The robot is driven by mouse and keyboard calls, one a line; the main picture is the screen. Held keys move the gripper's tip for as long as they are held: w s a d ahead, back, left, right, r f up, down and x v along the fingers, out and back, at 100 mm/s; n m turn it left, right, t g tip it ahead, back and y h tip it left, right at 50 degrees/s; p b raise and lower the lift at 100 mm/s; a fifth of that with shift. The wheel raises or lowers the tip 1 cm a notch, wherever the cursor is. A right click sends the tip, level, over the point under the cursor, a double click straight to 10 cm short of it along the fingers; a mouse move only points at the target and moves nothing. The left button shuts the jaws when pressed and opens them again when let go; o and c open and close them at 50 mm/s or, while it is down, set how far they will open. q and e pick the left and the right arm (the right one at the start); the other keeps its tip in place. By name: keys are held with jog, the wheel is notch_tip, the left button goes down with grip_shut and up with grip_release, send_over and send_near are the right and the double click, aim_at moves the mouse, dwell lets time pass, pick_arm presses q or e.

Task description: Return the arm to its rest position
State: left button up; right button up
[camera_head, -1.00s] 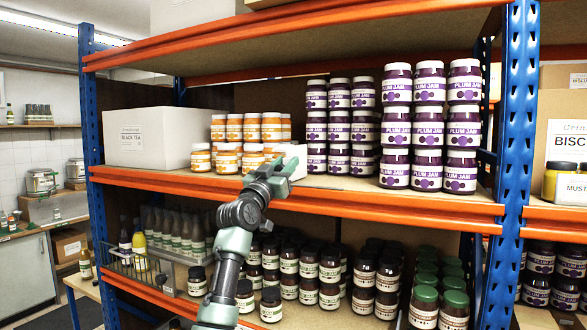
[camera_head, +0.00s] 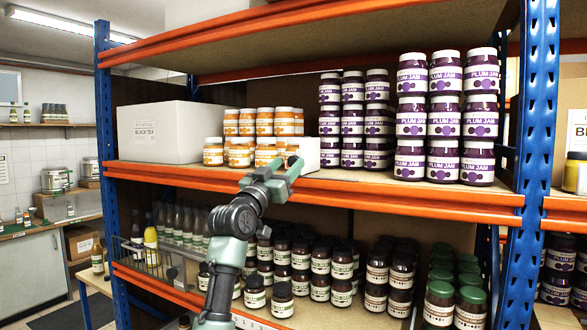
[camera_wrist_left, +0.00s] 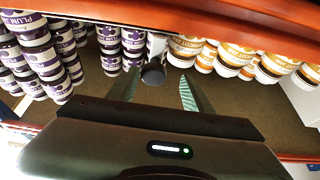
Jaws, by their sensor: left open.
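My left arm comes up from the bottom of the head view. Its gripper (camera_head: 284,168) is at the front edge of the middle shelf (camera_head: 400,193), in front of the orange-labelled jars. In the left wrist view the two fingers of the gripper (camera_wrist_left: 158,88) are spread apart with nothing held between them. Beyond the fingers is a dark round end of a pale object (camera_wrist_left: 154,73), which I cannot identify. My right gripper is not in view.
Orange-labelled jars (camera_head: 248,122), a white block (camera_head: 312,151) and stacked plum jam jars (camera_head: 428,128) stand on the middle shelf. A black tea box (camera_head: 170,133) is at its left. Dark jars (camera_head: 320,262) crowd the lower shelf. A blue post (camera_head: 537,150) rises at right.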

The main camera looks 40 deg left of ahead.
pick_arm(q)
jog(key=shift+v, duration=1)
